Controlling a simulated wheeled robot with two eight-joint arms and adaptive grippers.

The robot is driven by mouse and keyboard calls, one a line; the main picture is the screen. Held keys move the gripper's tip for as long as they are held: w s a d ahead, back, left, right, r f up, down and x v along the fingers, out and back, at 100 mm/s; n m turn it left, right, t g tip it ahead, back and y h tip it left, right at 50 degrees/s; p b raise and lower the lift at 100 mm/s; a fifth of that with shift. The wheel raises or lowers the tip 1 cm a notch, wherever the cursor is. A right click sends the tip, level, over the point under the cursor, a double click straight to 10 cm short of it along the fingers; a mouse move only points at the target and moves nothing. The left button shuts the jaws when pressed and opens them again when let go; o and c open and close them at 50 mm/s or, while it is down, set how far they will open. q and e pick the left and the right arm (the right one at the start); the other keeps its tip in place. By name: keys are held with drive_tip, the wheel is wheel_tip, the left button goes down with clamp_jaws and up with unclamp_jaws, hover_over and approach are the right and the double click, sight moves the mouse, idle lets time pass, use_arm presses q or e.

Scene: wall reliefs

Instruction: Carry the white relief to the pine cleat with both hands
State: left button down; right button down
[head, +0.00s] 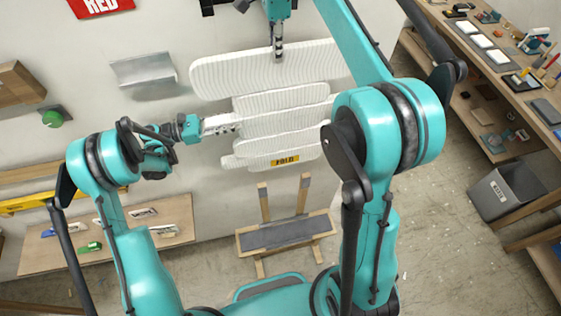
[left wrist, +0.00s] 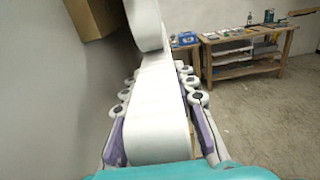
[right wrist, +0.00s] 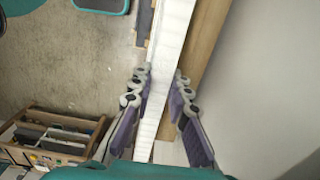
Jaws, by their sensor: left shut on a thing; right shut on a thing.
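The white relief (head: 285,95), a stack of ridged rounded lobes with a yellow label (head: 285,161) low on it, hangs upright between my grippers in front of the wall. My left gripper (head: 222,125) is shut on its left edge; the left wrist view shows the white edge (left wrist: 158,115) between the fingers. My right gripper (head: 278,48) is shut on its top edge; the right wrist view shows that edge (right wrist: 168,50) between the fingers. A pine-coloured strip, likely the pine cleat (right wrist: 207,35), runs beside the relief on the wall side. It is hidden in the head view.
A wooden stand with a grey padded ledge (head: 285,234) is below the relief. A metal ledge (head: 145,70) and a wooden box (head: 18,84) are on the wall at left. A tool shelf (head: 105,236) is at lower left. A workbench and a grey bin (head: 507,189) stand at right.

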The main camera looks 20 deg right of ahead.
use_arm(q)
drive_tip(key=shift+f, duration=0.25)
use_arm(e)
drive_tip(key=shift+f, duration=0.15)
use_arm(q)
drive_tip(key=c, duration=1.6)
unclamp_jaws()
drive_tip(key=shift+f, duration=0.2)
drive_tip(key=shift+c, duration=0.2)
use_arm(e)
drive_tip(key=c, duration=1.9)
unclamp_jaws()
drive_tip(key=shift+f, duration=0.2)
use_arm(q)
drive_tip(key=o, duration=0.4)
use_arm(e)
drive_tip(key=o, duration=0.4)
use_arm(q)
drive_tip(key=shift+o, duration=0.2)
drive_tip(key=shift+s+r, duration=0.1)
use_arm(e)
drive_tip(key=shift+o, duration=0.2)
drive_tip(key=shift+s, duration=0.1)
drive_tip(key=shift+r, duration=0.1)
